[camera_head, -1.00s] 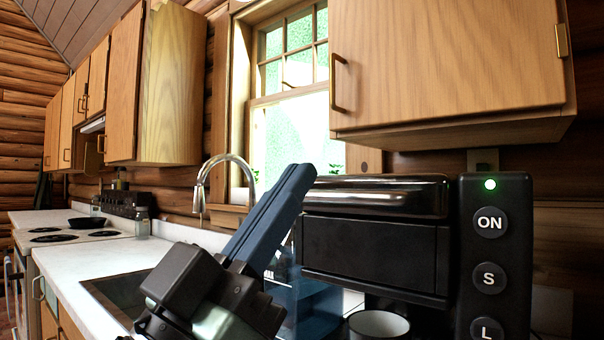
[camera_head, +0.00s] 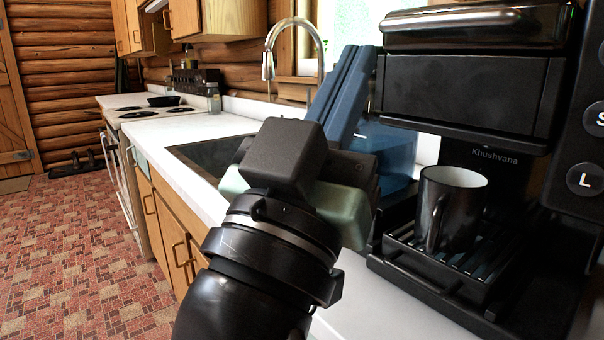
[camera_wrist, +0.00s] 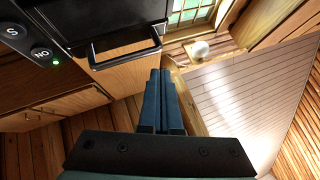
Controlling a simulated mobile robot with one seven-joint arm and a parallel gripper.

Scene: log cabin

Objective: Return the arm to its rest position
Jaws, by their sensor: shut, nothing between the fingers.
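My gripper (camera_head: 350,75) is in the middle of the head view, its blue fingers pointing up, just left of the coffee machine (camera_head: 465,95). In the wrist view my gripper's blue fingers (camera_wrist: 160,88) lie side by side, shut with nothing between them. My black wrist and forearm run down to the bottom edge of the head view. A dark mug (camera_head: 455,212) stands upright on the machine's drip tray, to the right of my gripper and apart from it.
The sink (camera_head: 205,157) lies behind my wrist in the white counter (camera_head: 145,137). A faucet (camera_head: 270,58) arches behind it. A stove with a pan (camera_head: 163,100) stands farther back. Wall cabinets (camera_head: 222,18) hang above. The tiled floor (camera_head: 75,255) at left is clear.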

